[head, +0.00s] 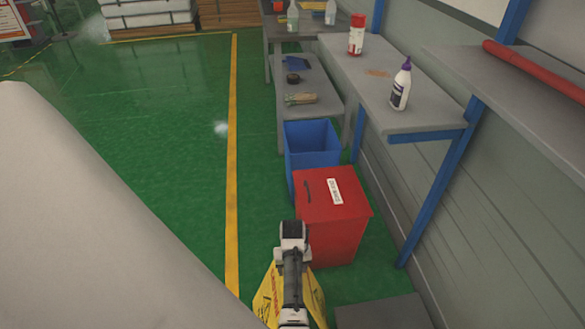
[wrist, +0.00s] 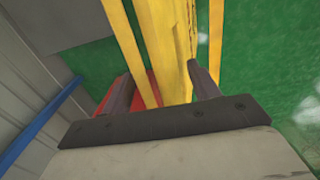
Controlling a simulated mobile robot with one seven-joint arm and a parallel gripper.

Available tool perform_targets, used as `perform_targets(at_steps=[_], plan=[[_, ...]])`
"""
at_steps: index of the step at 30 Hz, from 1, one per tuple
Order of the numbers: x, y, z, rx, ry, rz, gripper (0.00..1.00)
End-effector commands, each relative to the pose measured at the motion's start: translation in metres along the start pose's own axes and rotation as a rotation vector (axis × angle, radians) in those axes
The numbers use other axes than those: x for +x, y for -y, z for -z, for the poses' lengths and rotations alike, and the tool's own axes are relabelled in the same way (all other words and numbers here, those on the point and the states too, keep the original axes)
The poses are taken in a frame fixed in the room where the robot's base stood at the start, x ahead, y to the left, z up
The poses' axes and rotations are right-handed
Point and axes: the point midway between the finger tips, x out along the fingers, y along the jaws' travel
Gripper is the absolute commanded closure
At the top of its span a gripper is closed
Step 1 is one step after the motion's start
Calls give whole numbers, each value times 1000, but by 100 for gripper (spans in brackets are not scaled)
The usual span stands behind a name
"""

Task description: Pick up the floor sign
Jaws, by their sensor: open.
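The yellow floor sign (head: 268,294) stands on the green floor at the bottom middle of the head view, partly hidden behind my arm. Dark markings show on its faces. In the wrist view, the sign (wrist: 168,45) rises between the two dark fingers of my gripper (wrist: 160,78). The fingers are spread, with the yellow panels between them and a gap on at least the left side. I cannot tell whether the right finger touches the sign. In the head view my fingertips are hidden.
A red bin (head: 330,215) with a white label stands just beyond the sign, with a blue bin (head: 310,145) behind it. A grey workbench (head: 420,115) runs along the right wall. A large pale surface (head: 80,220) fills the left. Green floor beside the yellow line (head: 232,150) is clear.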

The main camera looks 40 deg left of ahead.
Motion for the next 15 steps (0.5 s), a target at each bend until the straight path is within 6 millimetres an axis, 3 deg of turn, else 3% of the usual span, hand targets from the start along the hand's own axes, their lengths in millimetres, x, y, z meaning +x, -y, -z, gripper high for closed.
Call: perform_targets(at_steps=[2, 15], plan=[[0, 0, 0, 0, 0, 0, 44], [-1, 0, 0, 0, 0, 0, 100]])
